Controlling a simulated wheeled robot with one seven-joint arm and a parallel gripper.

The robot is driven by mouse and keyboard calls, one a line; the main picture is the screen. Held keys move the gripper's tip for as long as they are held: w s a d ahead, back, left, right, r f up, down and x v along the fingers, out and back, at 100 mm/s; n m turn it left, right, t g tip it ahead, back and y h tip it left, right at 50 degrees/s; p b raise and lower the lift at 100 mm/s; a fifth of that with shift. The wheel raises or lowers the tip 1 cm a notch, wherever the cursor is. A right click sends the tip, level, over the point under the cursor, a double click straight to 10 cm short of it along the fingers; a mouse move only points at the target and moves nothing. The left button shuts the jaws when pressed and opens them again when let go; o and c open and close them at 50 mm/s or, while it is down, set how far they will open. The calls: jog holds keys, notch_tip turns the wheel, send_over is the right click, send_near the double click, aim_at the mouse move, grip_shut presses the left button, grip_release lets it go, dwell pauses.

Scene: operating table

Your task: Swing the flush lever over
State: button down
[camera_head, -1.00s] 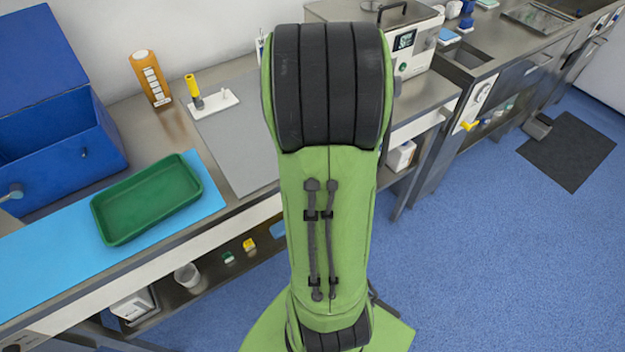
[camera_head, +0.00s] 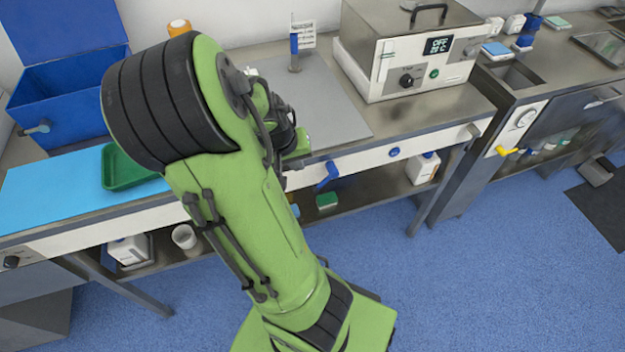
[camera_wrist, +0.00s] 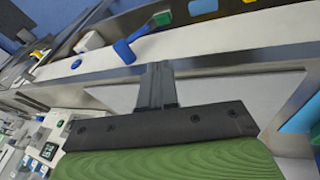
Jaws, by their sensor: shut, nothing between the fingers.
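A blue lever (camera_head: 328,175) sticks out of the white front face of the table, angled down. It also shows in the wrist view (camera_wrist: 130,45), beyond my fingertips. A yellow lever (camera_head: 507,151) sits on the front of the counter at right, below a white dial; neither lever has a readable flush label. My gripper (camera_wrist: 157,75) is shut and empty, with its tips over the table top close to the front edge, apart from the blue lever. In the head view my arm mostly hides the gripper.
A round blue knob (camera_head: 394,152) sits on the same front face, right of the blue lever. A white device (camera_head: 415,55) stands at the back right of the table. A green tray (camera_head: 122,172) lies partly behind my arm. The grey mat (camera_head: 330,100) is largely clear.

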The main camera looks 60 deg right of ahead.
jog(key=b, duration=0.3)
send_near(315, 187)
jog(key=shift+w+d+f, duration=0.9)
jog(key=shift+d+f, duration=0.15)
jog(key=shift+f, duration=0.1)
jog(key=shift+s+d+f+b, duration=0.25)
jog(key=shift+s+d+f, duration=0.15)
jog(key=shift+s+f, duration=0.25)
jog(key=shift+s+d+f+b, duration=0.2)
jog(key=shift+s+d+f, duration=0.15)
jog(key=shift+s+f, duration=0.25)
jog(key=shift+w, duration=0.1)
jog(key=shift+f, duration=0.15)
notch_tip(315, 187, down, 2)
jog(key=b, duration=0.2)
jog(key=shift+f+b, duration=0.1)
jog(key=shift+b, duration=0.3)
